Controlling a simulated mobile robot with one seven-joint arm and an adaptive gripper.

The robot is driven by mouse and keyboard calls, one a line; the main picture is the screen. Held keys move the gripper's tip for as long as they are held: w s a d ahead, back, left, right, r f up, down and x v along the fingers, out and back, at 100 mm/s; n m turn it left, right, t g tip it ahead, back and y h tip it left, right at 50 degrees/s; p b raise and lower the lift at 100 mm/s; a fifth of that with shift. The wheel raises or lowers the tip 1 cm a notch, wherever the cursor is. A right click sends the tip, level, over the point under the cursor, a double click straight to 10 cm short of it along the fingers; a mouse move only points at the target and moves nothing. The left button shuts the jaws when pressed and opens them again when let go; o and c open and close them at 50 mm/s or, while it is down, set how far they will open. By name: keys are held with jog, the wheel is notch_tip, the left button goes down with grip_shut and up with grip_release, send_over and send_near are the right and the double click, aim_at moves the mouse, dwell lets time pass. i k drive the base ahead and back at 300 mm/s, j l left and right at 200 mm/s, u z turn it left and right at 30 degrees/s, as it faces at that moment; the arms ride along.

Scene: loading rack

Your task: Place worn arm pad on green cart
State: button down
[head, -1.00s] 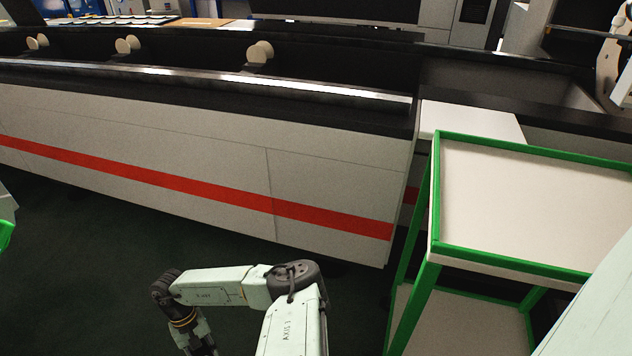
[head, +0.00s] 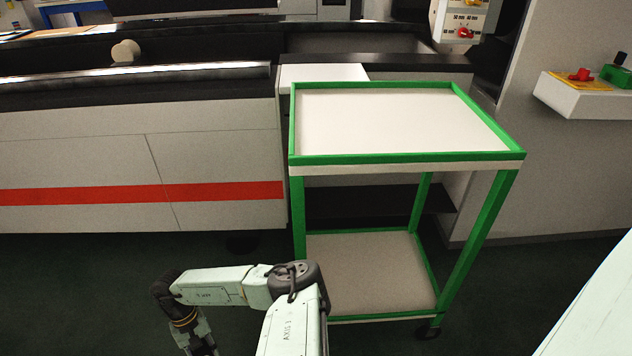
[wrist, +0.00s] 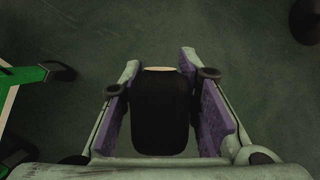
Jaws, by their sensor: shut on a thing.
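The green cart (head: 405,158) stands ahead of me, right of centre in the head view. Its white top shelf (head: 400,122) has a raised green rim and is empty. Its lower shelf (head: 370,272) is bare where it shows. In the wrist view, my gripper (wrist: 163,100) is shut on a black rounded pad (wrist: 160,112), held between purple-lined fingers above the dark floor. The pad is out of sight in the head view, where my arm hangs low, left of the cart. A green cart part (wrist: 30,76) shows at the wrist view's left edge.
A long light-grey machine with a red stripe (head: 130,193) runs behind and left of the cart. A white ledge (head: 322,76) adjoins the cart's back left. A small shelf with red and green controls (head: 588,95) juts from the right wall. Dark floor is open left of the cart.

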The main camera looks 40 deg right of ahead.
aim_at(393, 124)
jog(key=z, duration=0.4)
jog(key=k+z, duration=0.15)
jog(key=z, duration=0.25)
jog(key=k+z, duration=0.1)
jog(key=z, duration=0.3)
